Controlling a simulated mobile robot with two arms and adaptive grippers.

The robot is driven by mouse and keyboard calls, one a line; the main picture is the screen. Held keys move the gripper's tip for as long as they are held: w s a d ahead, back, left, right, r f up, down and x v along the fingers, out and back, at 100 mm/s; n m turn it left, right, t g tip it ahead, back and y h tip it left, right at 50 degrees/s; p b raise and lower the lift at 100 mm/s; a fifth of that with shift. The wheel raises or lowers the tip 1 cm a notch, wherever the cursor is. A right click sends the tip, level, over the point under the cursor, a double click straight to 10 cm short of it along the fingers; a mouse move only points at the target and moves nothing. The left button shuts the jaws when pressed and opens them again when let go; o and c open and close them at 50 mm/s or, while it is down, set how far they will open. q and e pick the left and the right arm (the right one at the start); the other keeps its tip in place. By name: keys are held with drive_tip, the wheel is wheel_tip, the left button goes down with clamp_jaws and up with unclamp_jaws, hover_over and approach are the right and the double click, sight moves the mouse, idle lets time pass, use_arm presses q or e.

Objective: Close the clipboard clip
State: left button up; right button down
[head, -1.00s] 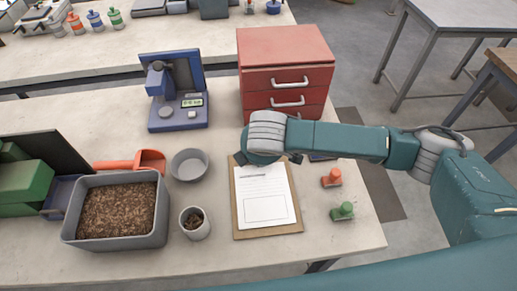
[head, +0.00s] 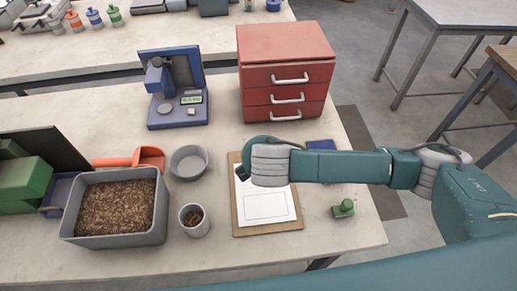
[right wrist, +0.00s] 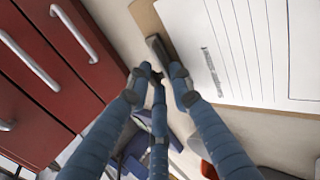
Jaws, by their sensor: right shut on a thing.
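The brown clipboard (head: 268,231) lies on the light bench with a white printed sheet (head: 266,208) on it. My right arm reaches over its top part, so the clip is hidden in the head view. In the right wrist view the dark clip (right wrist: 158,49) shows at the edge of the clipboard (right wrist: 146,18), beside the paper. The fingers of my right gripper (right wrist: 158,73) are drawn together at the near end of the clip and shut on it. How far the clip is raised I cannot tell. My left gripper is out of view.
A red drawer cabinet (head: 287,58) stands close behind the clipboard. A grey bowl (head: 189,163), a cup of pellets (head: 193,231) and a pellet bin (head: 113,252) stand to the left. A green-topped stamp-like piece (head: 343,209) stands to the right.

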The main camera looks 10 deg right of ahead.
drive_tip(key=shift+s+f+t+b, duration=0.35)
drive_tip(key=shift+t+b, duration=0.1)
drive_tip(key=shift+t, duration=0.25)
drive_tip(key=shift+r+t, duration=0.2)
drive_tip(key=shift+t, duration=0.2)
drive_tip(key=c, duration=1.6)
unclamp_jaws()
drive_tip(key=shift+s+r, duration=0.1)
drive_tip(key=shift+v, duration=3.9)
